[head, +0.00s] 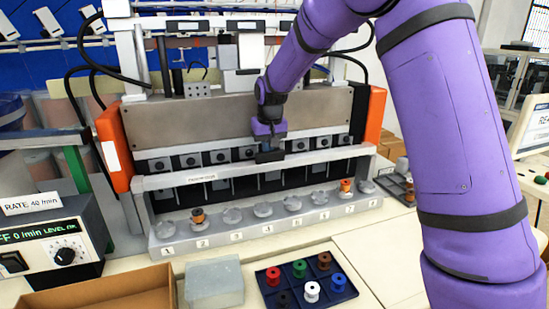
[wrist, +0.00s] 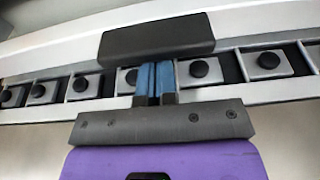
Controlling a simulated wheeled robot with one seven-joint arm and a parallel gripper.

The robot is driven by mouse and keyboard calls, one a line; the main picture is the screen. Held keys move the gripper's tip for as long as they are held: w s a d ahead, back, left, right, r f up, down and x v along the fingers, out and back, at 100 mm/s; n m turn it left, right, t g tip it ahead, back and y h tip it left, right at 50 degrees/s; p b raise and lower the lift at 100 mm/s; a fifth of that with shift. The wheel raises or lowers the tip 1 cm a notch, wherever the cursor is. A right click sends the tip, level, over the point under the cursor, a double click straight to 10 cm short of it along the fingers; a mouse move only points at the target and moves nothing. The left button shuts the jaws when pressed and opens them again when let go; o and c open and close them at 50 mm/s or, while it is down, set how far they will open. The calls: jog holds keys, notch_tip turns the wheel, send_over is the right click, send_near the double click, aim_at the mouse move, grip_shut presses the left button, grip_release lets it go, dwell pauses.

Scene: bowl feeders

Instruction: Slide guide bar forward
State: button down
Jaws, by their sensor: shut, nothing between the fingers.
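The guide bar (head: 220,174) is a long pale rail across the front of the machine, above a numbered row of round seats. A dark block (head: 270,156) sits on its top edge near the middle; it also shows in the wrist view (wrist: 157,35). My gripper (head: 268,143) is at this block, pointing down. In the wrist view its two blue fingers (wrist: 155,68) are shut together with nothing between them. Their tips are at the block's near edge; I cannot tell whether they touch it. In the head view the fingers are hidden.
A row of square plates with black knobs (head: 221,156) runs behind the bar. Spools stand on seat 2 (head: 198,217) and seat 7 (head: 346,187). A dark tray (head: 325,300) of coloured spools and a grey block (head: 214,283) lie in front. Orange end posts (head: 114,148) flank the machine.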

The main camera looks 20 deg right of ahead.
jog(key=s+f, duration=0.1)
jog(key=s, duration=0.7)
jog(key=shift+s+f, duration=0.35)
dwell(0.9)
jog(key=shift+a, duration=0.1)
notch_tip(320, 180, up, 9)
jog(key=w, duration=0.1)
jog(key=shift+w+r, duration=0.15)
dwell(0.9)
